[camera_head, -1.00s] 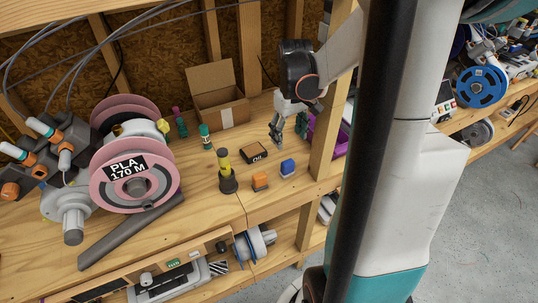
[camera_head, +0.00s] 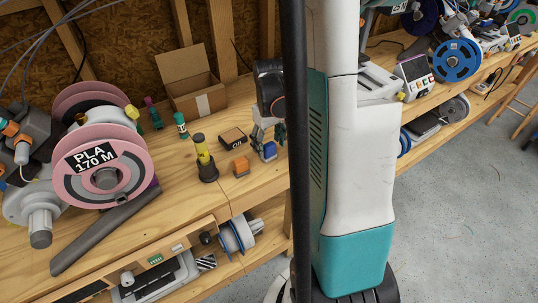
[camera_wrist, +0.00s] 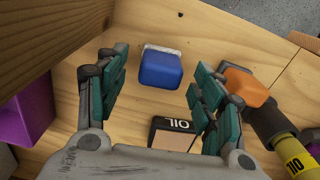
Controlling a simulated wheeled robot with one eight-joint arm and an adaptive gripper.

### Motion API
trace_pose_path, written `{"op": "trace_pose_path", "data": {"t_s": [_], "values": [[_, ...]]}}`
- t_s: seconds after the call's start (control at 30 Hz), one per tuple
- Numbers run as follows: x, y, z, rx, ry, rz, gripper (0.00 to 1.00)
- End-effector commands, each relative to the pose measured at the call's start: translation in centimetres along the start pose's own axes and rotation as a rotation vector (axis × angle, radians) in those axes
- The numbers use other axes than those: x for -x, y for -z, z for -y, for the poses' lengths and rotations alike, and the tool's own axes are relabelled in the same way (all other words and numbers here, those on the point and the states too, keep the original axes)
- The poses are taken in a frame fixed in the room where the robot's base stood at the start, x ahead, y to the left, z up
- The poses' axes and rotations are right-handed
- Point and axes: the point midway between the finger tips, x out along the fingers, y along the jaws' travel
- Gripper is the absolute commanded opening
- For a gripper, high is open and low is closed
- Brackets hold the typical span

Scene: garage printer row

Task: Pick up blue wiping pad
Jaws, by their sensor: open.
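The blue wiping pad (camera_wrist: 160,69) lies on the wooden bench, in the upper middle of the wrist view. It is a small blue block with a pale edge on its far side. In the head view the blue wiping pad (camera_head: 268,151) is partly hidden by my gripper (camera_head: 266,136). In the wrist view my gripper (camera_wrist: 158,88) is open, with one teal-padded finger to each side of the pad. Clear gaps show between the pad and both fingers. I cannot tell how far above the bench the fingertips are.
An orange block (camera_head: 240,167) and a black-yellow bottle (camera_head: 204,158) stand left of the pad. A box marked OIL (camera_head: 232,137) lies close behind. A purple bin (camera_wrist: 25,110) and a wooden post (camera_wrist: 52,40) are at the wrist view's left. An open carton (camera_head: 197,88) stands at the back.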

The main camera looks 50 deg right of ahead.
Motion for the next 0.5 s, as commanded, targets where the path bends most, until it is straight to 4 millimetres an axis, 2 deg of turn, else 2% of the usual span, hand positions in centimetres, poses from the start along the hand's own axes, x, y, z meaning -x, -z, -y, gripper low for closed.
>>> {"op": "trace_pose_path", "data": {"t_s": [0.03,0.1,0.33,0.37,0.5], "values": [[-1.09,0.02,0.0,0.0,0.0,0.0,0.62],[-1.68,-0.03,0.02,0.0,0.0,0.0,0.62],[-1.7,-0.05,0.03,0.0,0.0,0.0,0.62],[-1.7,-0.05,0.03,0.0,0.0,0.0,0.57],[-1.69,-0.05,0.03,0.0,0.0,0.0,0.25]]}}
